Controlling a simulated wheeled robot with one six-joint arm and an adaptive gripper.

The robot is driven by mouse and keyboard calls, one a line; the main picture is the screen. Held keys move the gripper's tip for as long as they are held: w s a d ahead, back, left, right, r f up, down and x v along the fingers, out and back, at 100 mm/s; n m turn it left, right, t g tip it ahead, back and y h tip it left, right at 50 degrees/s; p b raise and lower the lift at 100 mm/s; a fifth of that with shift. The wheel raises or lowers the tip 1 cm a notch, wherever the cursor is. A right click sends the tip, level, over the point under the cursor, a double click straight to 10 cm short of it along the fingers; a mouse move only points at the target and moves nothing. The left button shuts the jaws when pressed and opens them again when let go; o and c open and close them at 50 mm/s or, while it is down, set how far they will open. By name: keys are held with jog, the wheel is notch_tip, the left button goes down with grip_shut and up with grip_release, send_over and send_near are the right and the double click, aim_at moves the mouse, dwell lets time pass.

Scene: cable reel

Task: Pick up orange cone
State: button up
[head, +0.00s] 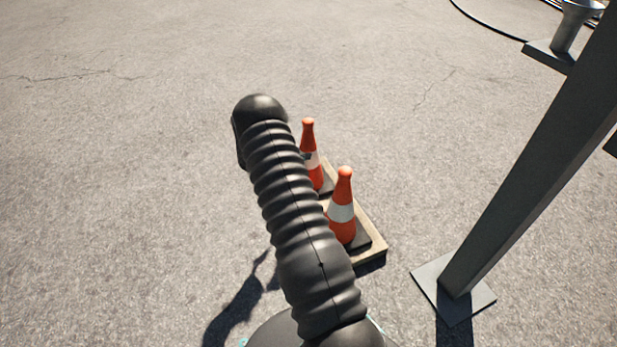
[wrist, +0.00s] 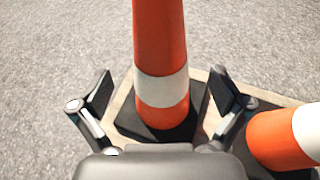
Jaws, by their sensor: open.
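Two orange cones with white bands stand upright on a light board in the head view, a farther one (head: 308,140) and a nearer one (head: 343,190). In the wrist view one orange cone (wrist: 160,40) rises between the open fingers of my gripper (wrist: 163,92), with a gap on each side. Its top is cut off by the frame. The other cone (wrist: 275,140) shows at the right edge, just outside the right finger. In the head view my arm hides part of the cones and board, and the gripper is not visible there.
The light board (head: 369,257) lies under the cones' black bases. A grey post with a square foot plate (head: 430,280) stands to the right. A dark metal stand (head: 552,55) and cable are at the upper right. Pavement at left and behind is clear.

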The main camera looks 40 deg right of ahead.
jog(key=shift+f+x, duration=0.15)
jog(key=shift+x, duration=1.35)
jog(key=shift+f+x, duration=0.15)
jog(key=shift+x, duration=1.35)
jog(key=shift+a, duration=0.1)
jog(key=c, duration=1.8)
